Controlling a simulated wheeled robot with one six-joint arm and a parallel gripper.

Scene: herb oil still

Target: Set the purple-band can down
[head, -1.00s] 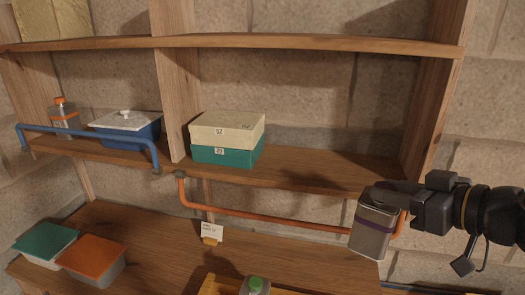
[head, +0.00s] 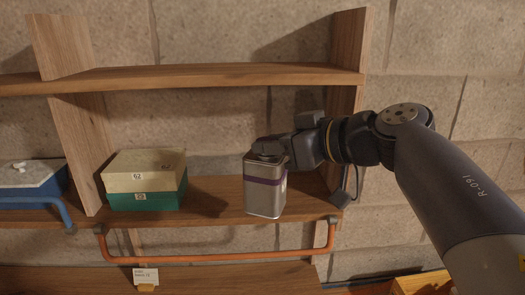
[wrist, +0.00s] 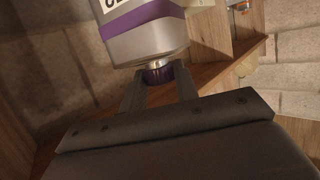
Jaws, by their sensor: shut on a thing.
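The purple-band can (head: 264,192) is a silver rectangular can with a purple band near its top. It is upright at the right part of the middle shelf (head: 222,207), in front of or over the shelf's front edge. I cannot tell whether its base touches the board. My gripper (head: 268,150) is shut on the can's top from the right. In the wrist view, my gripper's fingers (wrist: 158,88) close on the can's dark purple cap, and the can (wrist: 147,35) shows a label with partly cut-off letters.
A cream box (head: 145,170) on a green box (head: 146,198) stands left of the can. An orange rail (head: 215,259) runs below the shelf front. A blue container with a white lid (head: 30,178) is at far left. An upright post (head: 345,110) is close on the right.

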